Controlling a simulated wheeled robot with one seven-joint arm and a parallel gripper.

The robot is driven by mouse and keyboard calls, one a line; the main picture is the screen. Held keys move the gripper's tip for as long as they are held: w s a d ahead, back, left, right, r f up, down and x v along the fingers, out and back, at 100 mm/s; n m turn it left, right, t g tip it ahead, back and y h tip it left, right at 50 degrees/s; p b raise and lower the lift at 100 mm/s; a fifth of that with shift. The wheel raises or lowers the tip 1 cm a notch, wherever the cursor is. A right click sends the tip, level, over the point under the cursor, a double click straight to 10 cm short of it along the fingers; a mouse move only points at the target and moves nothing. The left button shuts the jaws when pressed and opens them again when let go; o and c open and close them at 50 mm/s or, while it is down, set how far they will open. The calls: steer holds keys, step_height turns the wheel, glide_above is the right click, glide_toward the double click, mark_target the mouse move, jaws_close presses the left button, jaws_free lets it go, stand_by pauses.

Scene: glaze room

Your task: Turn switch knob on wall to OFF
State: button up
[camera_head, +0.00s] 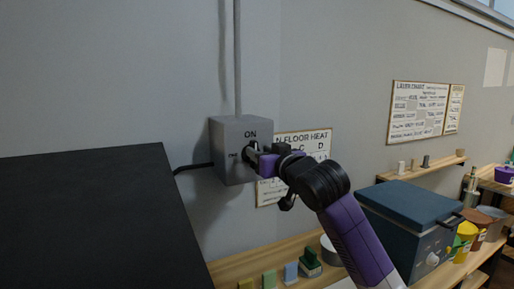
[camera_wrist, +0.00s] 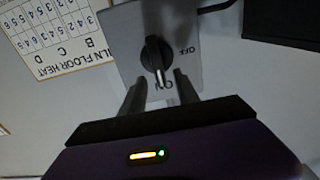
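A grey switch box (camera_head: 226,168) is mounted on the wall at the end of a vertical conduit. Its face reads ON at the top and OFF at the left in the head view. The black knob (camera_wrist: 155,54) is at the middle of the box face in the wrist view, its bar lying roughly along the line towards the ON label. My gripper (camera_head: 256,152) is in front of the box face and hides most of the knob in the head view. In the wrist view my gripper (camera_wrist: 160,78) is open, its two fingertips apart on either side of the knob's ON end. Contact cannot be told.
A floor heat chart (camera_head: 305,139) hangs right behind the box. A large black surface (camera_head: 85,220) fills the lower left. A wooden shelf (camera_head: 235,270) with small coloured blocks runs below. A blue lidded unit (camera_head: 408,225) and several pots stand at right.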

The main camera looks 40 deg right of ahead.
mark_target(244, 156)
steer(key=shift+x, duration=1.2)
jaws_close()
steer(key=shift+n, duration=0.3)
steer(key=n+b, duration=0.2)
steer(key=n, duration=0.3)
steer(key=a+f+n+b, duration=0.1)
steer(key=n+b, duration=0.1)
steer(key=n, duration=0.4)
steer(key=a+f+n+b, duration=0.1)
steer(key=n+b, duration=0.1)
steer(key=n, duration=0.4)
steer(key=shift+w+a+f, duration=0.1)
steer(key=shift+w+f, duration=0.1)
steer(key=shift+w, duration=0.1)
steer(key=shift+n, duration=0.3)
